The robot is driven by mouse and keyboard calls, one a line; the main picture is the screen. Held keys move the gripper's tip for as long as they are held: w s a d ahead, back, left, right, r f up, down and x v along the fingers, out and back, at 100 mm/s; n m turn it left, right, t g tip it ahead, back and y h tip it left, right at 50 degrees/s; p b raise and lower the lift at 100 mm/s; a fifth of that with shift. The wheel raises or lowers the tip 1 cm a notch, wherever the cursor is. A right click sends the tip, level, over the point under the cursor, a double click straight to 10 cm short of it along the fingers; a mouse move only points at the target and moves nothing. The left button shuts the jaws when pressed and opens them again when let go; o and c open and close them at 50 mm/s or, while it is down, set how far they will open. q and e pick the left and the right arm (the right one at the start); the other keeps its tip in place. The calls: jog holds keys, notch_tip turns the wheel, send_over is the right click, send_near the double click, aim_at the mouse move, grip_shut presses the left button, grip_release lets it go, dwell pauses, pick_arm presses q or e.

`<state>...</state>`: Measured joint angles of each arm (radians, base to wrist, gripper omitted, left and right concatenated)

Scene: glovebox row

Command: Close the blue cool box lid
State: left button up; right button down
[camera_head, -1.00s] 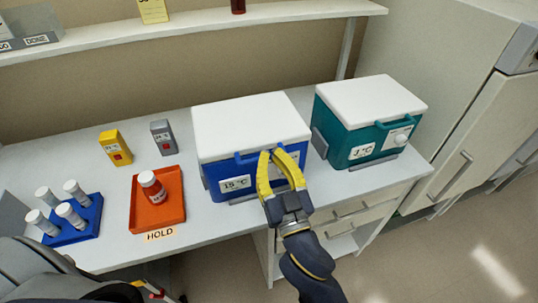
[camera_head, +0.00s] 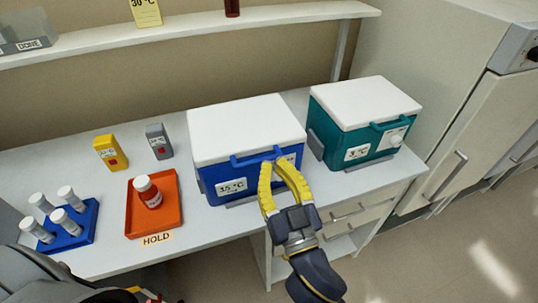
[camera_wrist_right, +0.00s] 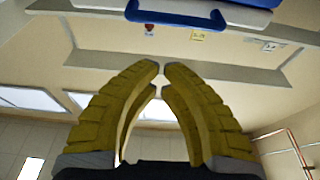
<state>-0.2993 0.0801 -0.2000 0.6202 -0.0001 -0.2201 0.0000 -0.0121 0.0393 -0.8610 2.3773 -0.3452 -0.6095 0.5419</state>
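The blue cool box (camera_head: 232,188) stands on the bench with its white lid (camera_head: 245,128) lying flat on top, down on the blue body. A blue handle bar runs along its front below the lid, and a temperature label is on the front face. My right gripper (camera_head: 276,164) is in front of the box, just below the handle, with nothing between its yellow fingers. In the right wrist view the fingertips (camera_wrist_right: 161,67) nearly meet, with a thin gap. The blue handle (camera_wrist_right: 178,18) shows there beyond the tips, apart from them. My left gripper is not in view.
A teal cool box (camera_head: 360,135) with a white lid stands to the right. An orange tray (camera_head: 137,222) with a bottle, a blue rack (camera_head: 80,235) with several vials, and yellow and grey devices lie left. A shelf (camera_head: 190,29) runs above; a white cabinet is at right.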

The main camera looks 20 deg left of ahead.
jog(key=shift+f+v, duration=0.65)
jog(key=shift+v, duration=2.25)
jog(key=w+d+f+m+g+h, duration=0.1)
jog(key=w+d+f+g+h, duration=0.1)
jog(key=d+f+h, duration=0.55)
jog(key=w+d+f+g+h, duration=0.2)
jog(key=d+f+h, duration=0.1)
jog(key=d+f, duration=0.8)
jog(key=s+d+f+n+g+h, duration=0.1)
jog(key=s+d+f+g+h, duration=0.2)
jog(key=s+d+f, duration=0.5)
jog(key=s+d+f+g+h, duration=0.2)
jog(key=s+d+g+h, duration=0.1)
jog(key=d, duration=0.9)
jog(key=s+a+f+g+y, duration=0.1)
jog(key=s+a+f+g, duration=0.15)
jog(key=f, duration=1.35)
jog(key=s+a+f+g+y, duration=0.1)
jog(key=a+f+y, duration=0.15)
jog(key=f, duration=1.45)
jog(key=s+f+m+g, duration=0.2)
jog(key=s+f+m, duration=0.1)
jog(key=s+f, duration=1.5)
jog(key=s, duration=0.3)
jog(key=shift+s+a+f+g+y, duration=0.3)
jog(key=shift+a+f+g+y, duration=0.05)
jog(key=shift+a+y, duration=0.05)
